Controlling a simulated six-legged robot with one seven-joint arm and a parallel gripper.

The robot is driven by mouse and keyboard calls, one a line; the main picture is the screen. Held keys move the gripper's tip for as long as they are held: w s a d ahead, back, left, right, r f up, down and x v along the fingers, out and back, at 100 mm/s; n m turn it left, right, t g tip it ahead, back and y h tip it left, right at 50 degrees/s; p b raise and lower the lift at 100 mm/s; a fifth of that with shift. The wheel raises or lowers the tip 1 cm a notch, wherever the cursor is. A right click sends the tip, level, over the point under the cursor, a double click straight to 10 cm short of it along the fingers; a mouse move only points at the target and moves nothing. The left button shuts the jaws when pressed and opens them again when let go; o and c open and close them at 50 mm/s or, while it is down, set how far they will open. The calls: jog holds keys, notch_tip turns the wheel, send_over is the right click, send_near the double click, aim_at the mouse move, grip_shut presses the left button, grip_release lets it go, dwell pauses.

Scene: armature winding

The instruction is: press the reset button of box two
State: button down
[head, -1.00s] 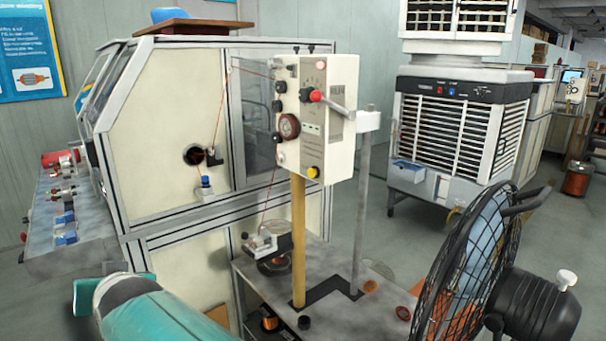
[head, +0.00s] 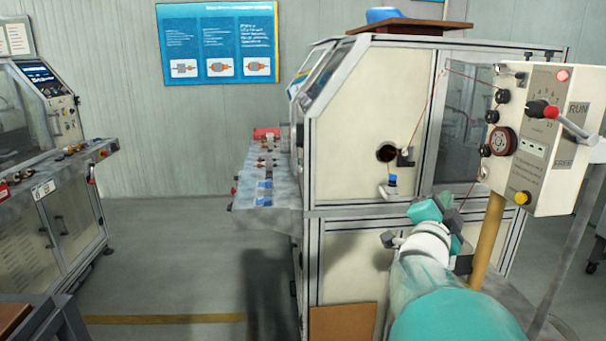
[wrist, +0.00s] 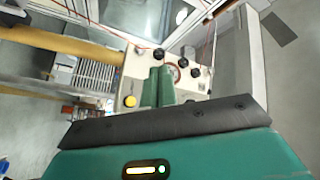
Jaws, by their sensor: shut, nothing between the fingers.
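A cream control box (head: 545,130) stands on a tan post at the right of the head view. A round yellow button (head: 522,198) sits low on its front face. The box also shows in the wrist view (wrist: 198,84), with the yellow button (wrist: 130,101) left of the fingers. I cannot read a box number. My gripper (wrist: 164,70) is shut and empty, its green fingers in front of the box face and hiding part of it. In the head view my gripper (head: 447,207) is left of and slightly below the button, partly unclear behind my wrist.
A winding machine cabinet (head: 350,130) stands behind, left of the box. Another machine (head: 50,180) is at far left. Grey floor (head: 180,250) is open between them.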

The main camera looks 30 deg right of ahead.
aim_at(522, 198)
jog(key=s+d+m+g, duration=0.1)
jog(key=s+d+m+g+h, duration=0.1)
jog(key=s, duration=0.1)
jog(key=shift+s+r, duration=0.1)
jog(key=shift+s, duration=0.15)
jog(key=shift+d, duration=0.15)
jog(key=s+d, duration=0.4)
jog(key=d, duration=0.3)
jog(key=shift+d, duration=0.3)
jog(key=shift+d, duration=0.15)
dwell(1.6)
jog(key=shift+s+d, duration=0.2)
jog(key=shift+d, duration=0.05)
jog(key=shift+s+d, duration=0.2)
jog(key=shift+d, duration=0.2)
dwell(0.8)
jog(key=shift+a, duration=0.15)
jog(key=shift+w+a, duration=0.4)
jog(key=shift+a, duration=0.25)
